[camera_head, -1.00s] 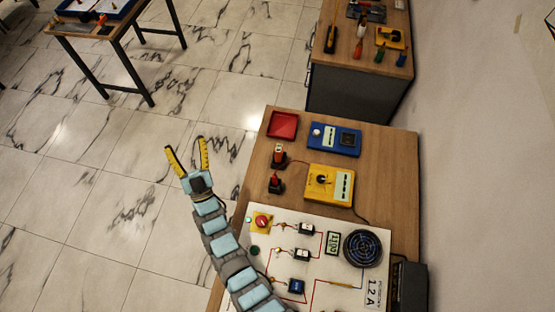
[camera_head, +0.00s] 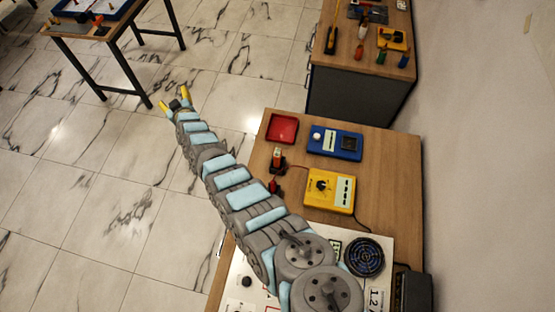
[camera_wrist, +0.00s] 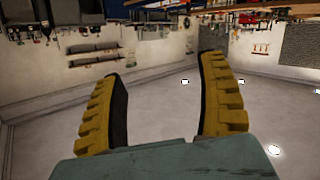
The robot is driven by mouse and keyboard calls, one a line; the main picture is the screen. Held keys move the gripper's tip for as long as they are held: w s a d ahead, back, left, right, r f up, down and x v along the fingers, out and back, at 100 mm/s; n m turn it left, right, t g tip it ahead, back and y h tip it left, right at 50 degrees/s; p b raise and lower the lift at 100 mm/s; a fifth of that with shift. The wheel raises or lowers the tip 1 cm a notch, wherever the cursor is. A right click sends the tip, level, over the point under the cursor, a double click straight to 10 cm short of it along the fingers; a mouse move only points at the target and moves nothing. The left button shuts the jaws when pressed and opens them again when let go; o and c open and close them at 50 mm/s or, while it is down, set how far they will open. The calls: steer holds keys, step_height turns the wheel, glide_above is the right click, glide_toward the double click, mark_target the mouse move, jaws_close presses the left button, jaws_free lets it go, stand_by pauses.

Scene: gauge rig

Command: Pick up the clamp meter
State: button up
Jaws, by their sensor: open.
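I cannot pick out the clamp meter with certainty. A slim black and yellow tool (camera_head: 331,39) lies on the left side of the far wooden cabinet top and may be it, but it is too small to tell. My gripper (camera_head: 174,97) is open and empty over the tiled floor, left of the benches and well apart from that tool. In the wrist view my gripper (camera_wrist: 162,72) shows two yellow, black-lined fingers spread wide with nothing between them.
The near bench (camera_head: 393,210) carries a red tray (camera_head: 282,128), a blue meter (camera_head: 334,142), a yellow meter (camera_head: 329,189) and a panel partly hidden by my arm. A table with a blue tray (camera_head: 97,8) stands at upper left. Open floor lies between.

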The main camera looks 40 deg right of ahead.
steer(key=n, duration=0.1)
steer(key=n+g+y+b, duration=0.3)
steer(key=n+g+b, duration=0.4)
steer(key=g, duration=0.8)
glide_above(280, 153)
steer(key=shift+m, duration=0.6)
step_height(280, 153, down, 9)
steer(key=shift+d+f+b, duration=0.1)
steer(key=shift+b, duration=0.3)
steer(key=shift+f, duration=3.25)
steer(key=shift+w+f, duration=0.25)
steer(key=shift+f, duration=0.4)
steer(key=shift+a+f, duration=0.35)
steer(key=shift+f, duration=0.35)
steer(key=shift+w+f, duration=0.15)
steer(key=shift+f, duration=1.1)
